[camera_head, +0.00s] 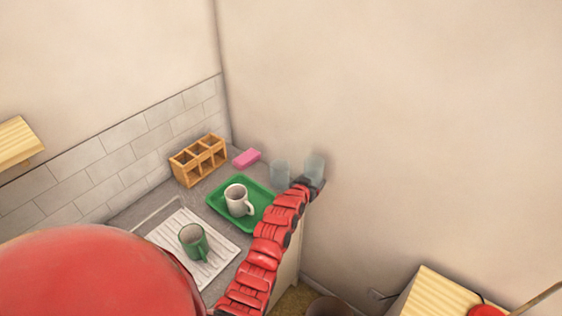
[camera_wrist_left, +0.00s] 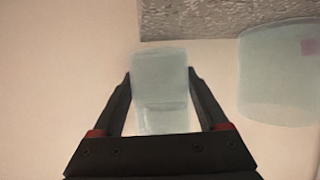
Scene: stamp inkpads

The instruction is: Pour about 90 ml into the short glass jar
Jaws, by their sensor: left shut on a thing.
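My left gripper (camera_wrist_left: 160,85) is shut on a clear pale-blue glass (camera_wrist_left: 160,75), with one finger on each side of it. In the head view this glass (camera_head: 315,166) is at the end of my red arm, by the right wall. A second pale-blue glass vessel, seemingly the short glass jar (camera_head: 280,173), stands just left of it near the counter's end. The jar (camera_wrist_left: 280,80) also shows at the right of the left wrist view, apart from the held glass. A faint line crosses the held glass; I cannot tell whether it is liquid. My right gripper is out of view.
A green tray (camera_head: 262,189) with a white mug (camera_head: 238,200) lies left of my arm. A green mug (camera_head: 193,241) stands on a white ribbed drainboard (camera_head: 222,235). A wooden rack (camera_head: 198,160) and pink sponge (camera_head: 247,158) are at the back.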

